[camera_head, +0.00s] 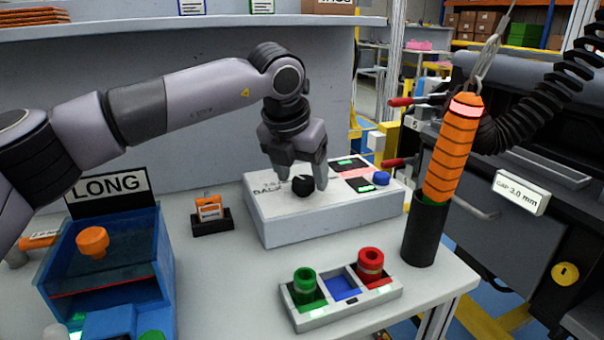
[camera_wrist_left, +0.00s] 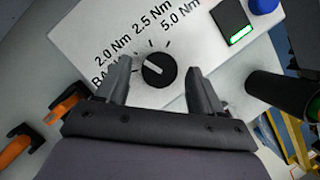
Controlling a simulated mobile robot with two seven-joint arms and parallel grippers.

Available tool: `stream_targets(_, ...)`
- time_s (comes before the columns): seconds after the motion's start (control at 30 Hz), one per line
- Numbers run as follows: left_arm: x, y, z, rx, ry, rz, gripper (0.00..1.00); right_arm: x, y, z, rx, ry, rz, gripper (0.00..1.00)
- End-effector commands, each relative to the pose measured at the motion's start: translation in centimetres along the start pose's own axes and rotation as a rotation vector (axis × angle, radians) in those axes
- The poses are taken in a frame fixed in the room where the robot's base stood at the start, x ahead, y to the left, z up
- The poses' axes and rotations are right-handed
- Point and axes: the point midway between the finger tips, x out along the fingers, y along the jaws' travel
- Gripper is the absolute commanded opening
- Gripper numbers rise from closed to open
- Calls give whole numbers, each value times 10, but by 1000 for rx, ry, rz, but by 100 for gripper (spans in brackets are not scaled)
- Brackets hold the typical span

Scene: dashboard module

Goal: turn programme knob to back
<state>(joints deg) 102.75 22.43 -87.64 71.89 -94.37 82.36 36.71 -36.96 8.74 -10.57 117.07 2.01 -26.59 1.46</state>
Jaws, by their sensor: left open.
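The programme knob (camera_head: 303,186) is a round black knob on top of the white box (camera_head: 310,222). In the left wrist view the knob (camera_wrist_left: 159,70) has tick marks around its far side, with labels 2.0 Nm, 2.5 Nm and 5.0 Nm. A label starting "BA" (camera_wrist_left: 98,80) is partly hidden by a finger. The knob's pointer seems to face the upper left of that view; its exact setting is too small to tell. My left gripper (camera_head: 301,182) is open, pointing down, with one finger on each side of the knob and visible gaps between. My right gripper is not in view.
The box also carries green-lit panels (camera_head: 352,163) and a blue button (camera_head: 381,178). In front stands a tray (camera_head: 345,313) with green and red cylinders. An orange striped tool (camera_head: 453,150) stands in a black holder at right. A blue bin (camera_head: 110,275) is at left.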

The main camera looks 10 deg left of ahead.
Motion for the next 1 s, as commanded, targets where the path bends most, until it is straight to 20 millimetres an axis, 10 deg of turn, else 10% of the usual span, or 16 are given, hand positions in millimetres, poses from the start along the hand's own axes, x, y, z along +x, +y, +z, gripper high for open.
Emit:
stream_targets(0.33,7,0,0,1,0,0,67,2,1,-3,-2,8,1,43)
stream_targets(0.53,6,0,0,1,0,-1,13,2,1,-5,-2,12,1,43)
stream_targets(1.0,8,-1,0,-106,-1,45,13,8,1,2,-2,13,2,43)
